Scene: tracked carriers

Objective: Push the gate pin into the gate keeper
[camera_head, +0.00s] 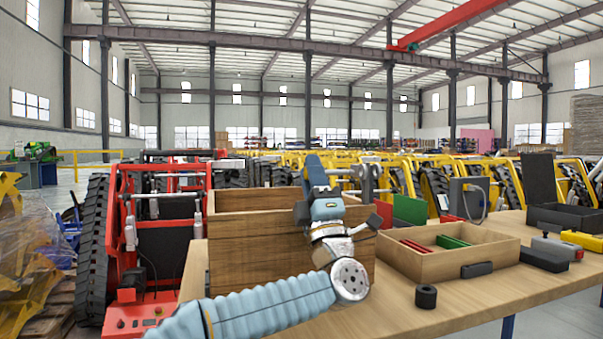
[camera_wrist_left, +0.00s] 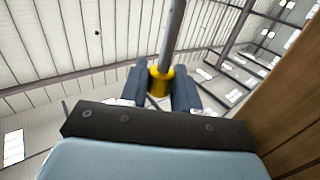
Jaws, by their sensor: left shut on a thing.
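The gate pin (camera_wrist_left: 172,32) is a grey rod with a yellow collar (camera_wrist_left: 160,83) in the left wrist view. My left gripper (camera_wrist_left: 160,88) is shut on it at the collar, and the rod points away from the wrist. In the head view my left gripper (camera_head: 313,168) is raised at the right end of a large wooden box, fingers upward. I cannot make out the pin clearly there. I cannot pick out the gate keeper for certain in either view. My right gripper is not in view.
The wooden box (camera_head: 270,248) stands on the table (camera_head: 455,308), close to my left arm. A low wooden tray (camera_head: 432,262) with red and green bars lies to its right. A black ring (camera_head: 426,296) stands in front. A red machine frame (camera_head: 128,215) stands left of the table.

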